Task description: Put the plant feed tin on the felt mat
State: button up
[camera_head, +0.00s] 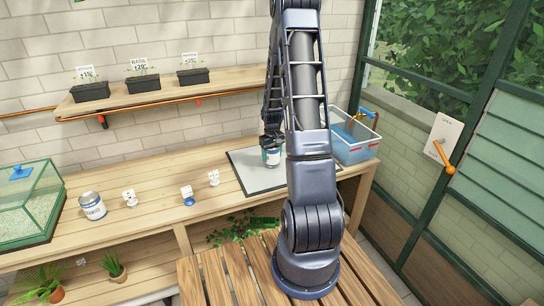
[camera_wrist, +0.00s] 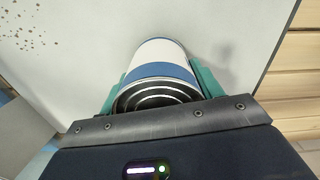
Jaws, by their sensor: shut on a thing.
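The mat (camera_wrist: 85,35) also fills much of the wrist view. I cannot tell whether the tin touches the mat. My arm hides the mat's right part.
Another labelled tin (camera_head: 92,207) stands at the bench's left, beside a glass case (camera_head: 25,205). Several small white items, including one with a blue base (camera_head: 188,196), stand between it and the mat. A clear bin (camera_head: 352,140) stands right of my arm. A shelf (camera_head: 165,97) holds planters above.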

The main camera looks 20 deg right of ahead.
jog(key=shift+f, duration=0.25)
jog(key=shift+f, duration=0.15)
jog(key=o, duration=1.2)
